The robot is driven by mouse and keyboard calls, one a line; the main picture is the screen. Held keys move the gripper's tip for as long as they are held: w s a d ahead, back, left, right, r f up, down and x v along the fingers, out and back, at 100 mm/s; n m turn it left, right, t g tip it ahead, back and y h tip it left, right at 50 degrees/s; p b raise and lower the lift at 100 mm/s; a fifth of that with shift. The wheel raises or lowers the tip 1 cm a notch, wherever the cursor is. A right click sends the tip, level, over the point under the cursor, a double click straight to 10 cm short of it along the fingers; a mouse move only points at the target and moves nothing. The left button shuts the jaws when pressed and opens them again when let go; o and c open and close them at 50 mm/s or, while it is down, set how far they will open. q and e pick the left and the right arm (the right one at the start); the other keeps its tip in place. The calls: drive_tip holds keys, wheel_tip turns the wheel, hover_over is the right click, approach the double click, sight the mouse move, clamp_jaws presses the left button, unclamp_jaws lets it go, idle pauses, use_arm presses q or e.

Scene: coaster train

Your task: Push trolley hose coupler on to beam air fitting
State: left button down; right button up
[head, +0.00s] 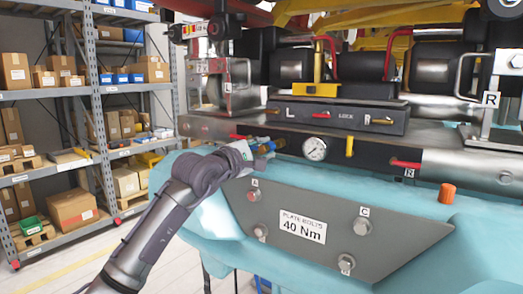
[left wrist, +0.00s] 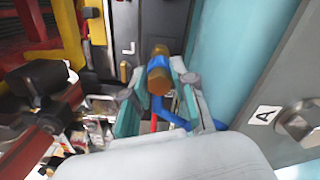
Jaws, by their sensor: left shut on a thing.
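My left gripper (head: 259,150) is at the front face of the steel beam (head: 340,152), left of the round gauge. It also shows in the left wrist view (left wrist: 162,88), its two fingers closed around a brass-coloured coupler (left wrist: 158,76). A blue hose (left wrist: 172,120) shows between and behind the fingers. In the head view the coupler is mostly hidden by the gripper; only small blue parts show. The air fitting on the beam cannot be made out clearly, so I cannot tell whether the coupler touches it. My right gripper is not in view.
A pressure gauge (head: 315,149) and a red lever (head: 405,164) are on the beam. An orange cap (head: 447,194) stands right. Shelving (head: 85,88) with boxes is at left.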

use_arm(q)
drive_tip(key=shift+w, duration=0.1)
drive_tip(key=c, duration=1.2)
unclamp_jaws()
drive_tip(key=shift+d, duration=0.1)
drive_tip(key=o, duration=0.4)
drive_tip(key=shift+w+d, duration=0.1)
drive_tip(key=shift+d, duration=0.05)
drive_tip(key=shift+c, duration=0.2)
drive_tip(key=shift+f, duration=0.1)
